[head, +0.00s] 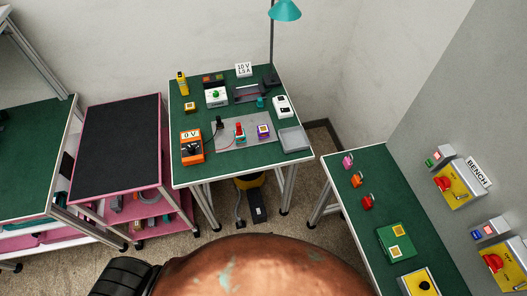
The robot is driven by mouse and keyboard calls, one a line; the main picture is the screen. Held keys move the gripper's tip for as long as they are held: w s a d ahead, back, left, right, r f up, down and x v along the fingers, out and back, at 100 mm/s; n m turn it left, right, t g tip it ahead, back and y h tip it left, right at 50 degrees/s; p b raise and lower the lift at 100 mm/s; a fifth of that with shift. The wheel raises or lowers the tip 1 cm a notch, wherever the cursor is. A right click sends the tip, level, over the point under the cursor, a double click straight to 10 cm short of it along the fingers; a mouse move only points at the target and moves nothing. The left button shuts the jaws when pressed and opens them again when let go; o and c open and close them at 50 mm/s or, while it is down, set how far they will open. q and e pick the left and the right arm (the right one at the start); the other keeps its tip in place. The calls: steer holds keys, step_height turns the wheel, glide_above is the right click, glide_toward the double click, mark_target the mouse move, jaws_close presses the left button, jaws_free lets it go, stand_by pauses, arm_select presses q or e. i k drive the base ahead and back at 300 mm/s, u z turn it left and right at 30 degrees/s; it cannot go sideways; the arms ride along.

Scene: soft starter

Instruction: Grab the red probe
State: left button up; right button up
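A small upright red piece (239,129), which looks like the red probe, stands on a grey plate (259,145) on the green-topped bench at the centre. Its lower part shows some teal. A black upright piece (219,121) stands to its left. An orange meter (191,148) with a "0 V" sign is at the bench's front left, and a dark lead seems to run from it toward the black piece. A purple block (263,131) sits to the right of the red piece. Neither of my grippers is in view.
The bench (225,165) also holds a grey tray (293,139), a white device (282,106) and a teal lamp (285,10). A pink cart (115,140) stands left. A side bench (372,222) with padlocks stands right, below wall switches (455,187). Carpet shows between them.

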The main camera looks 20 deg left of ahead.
mark_target(239, 132)
steer(key=z, duration=0.25)
steer(key=k, duration=0.35)
steer(key=u, duration=1.05)
steer(key=i, duration=0.7)
steer(key=u, duration=0.6)
